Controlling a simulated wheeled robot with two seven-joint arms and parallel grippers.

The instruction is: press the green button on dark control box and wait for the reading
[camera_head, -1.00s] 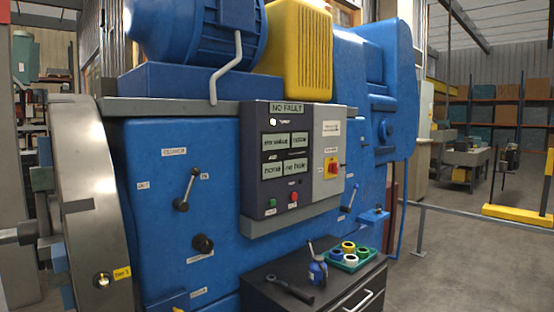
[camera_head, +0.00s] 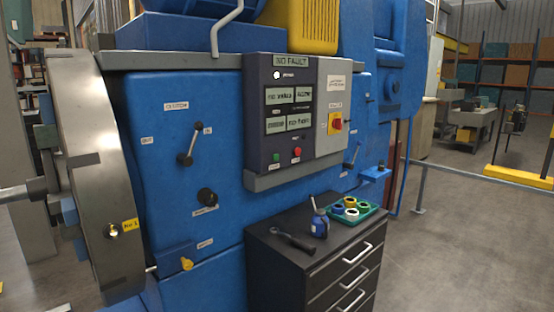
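The dark control box (camera_head: 258,120) is mounted on the front of the blue machine, near the middle of the view. Its green button (camera_head: 276,158) is at the lower left of the panel, beside a red button (camera_head: 297,152). Above them are pale display windows (camera_head: 289,109) with dark text, too blurred to read surely; the top strip (camera_head: 290,61) reads "NO FAULT". A small white lamp (camera_head: 277,75) shows under that strip. Neither of my grippers is in view.
A dark drawer cabinet (camera_head: 290,262) stands below the box, with a wrench-like tool (camera_head: 293,241), a blue bottle (camera_head: 319,224) and a green tray (camera_head: 372,212) of small round parts on top. A large grey disc (camera_head: 85,170) is at left. A rail (camera_head: 470,172) crosses the open floor at right.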

